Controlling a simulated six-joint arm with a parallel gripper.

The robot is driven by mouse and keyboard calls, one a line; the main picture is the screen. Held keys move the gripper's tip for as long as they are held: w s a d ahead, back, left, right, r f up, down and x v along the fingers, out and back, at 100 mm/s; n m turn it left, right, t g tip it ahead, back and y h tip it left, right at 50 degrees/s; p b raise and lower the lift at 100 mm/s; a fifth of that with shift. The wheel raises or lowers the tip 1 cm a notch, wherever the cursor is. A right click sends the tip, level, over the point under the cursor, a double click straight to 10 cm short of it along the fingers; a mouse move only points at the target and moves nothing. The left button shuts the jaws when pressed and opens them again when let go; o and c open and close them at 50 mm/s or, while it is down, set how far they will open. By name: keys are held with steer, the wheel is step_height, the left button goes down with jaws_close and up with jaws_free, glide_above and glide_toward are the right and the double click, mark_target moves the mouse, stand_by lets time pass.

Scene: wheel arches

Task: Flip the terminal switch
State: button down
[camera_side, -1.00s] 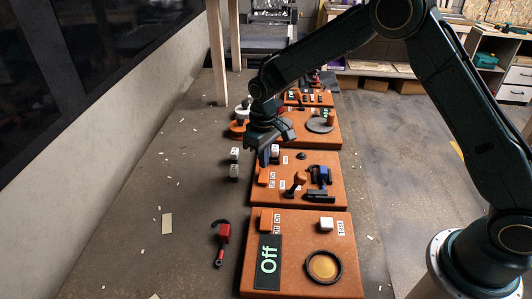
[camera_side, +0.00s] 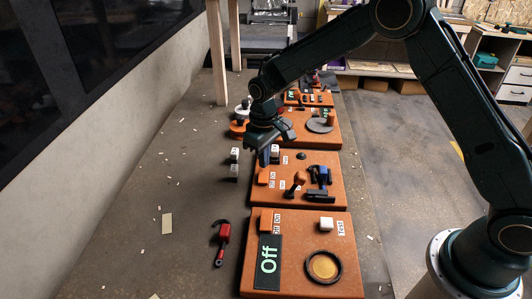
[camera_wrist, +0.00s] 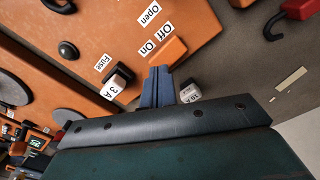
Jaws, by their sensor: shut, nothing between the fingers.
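An orange switch (camera_wrist: 168,52) with "On" and "Off" labels sits near the edge of an orange board in the wrist view. In the side view this switch (camera_side: 263,178) is at the left edge of the second board from the front. My gripper (camera_wrist: 158,70) is shut and empty, its blue fingertips right beside the switch. I cannot tell whether they touch it. In the side view my gripper (camera_side: 264,162) is just behind the switch. Another orange switch (camera_side: 265,221) with "Off" and "On" labels is on the front board, beside a display (camera_side: 268,262) reading "Off".
A blue clamp-like part (camera_side: 320,178) stands at the second board's right. A red and black hooked tool (camera_side: 222,240) lies on the grey table left of the front board.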

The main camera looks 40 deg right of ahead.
steer(key=shift+f, duration=1.1)
stand_by(1.1)
steer(key=shift+r, duration=3.6)
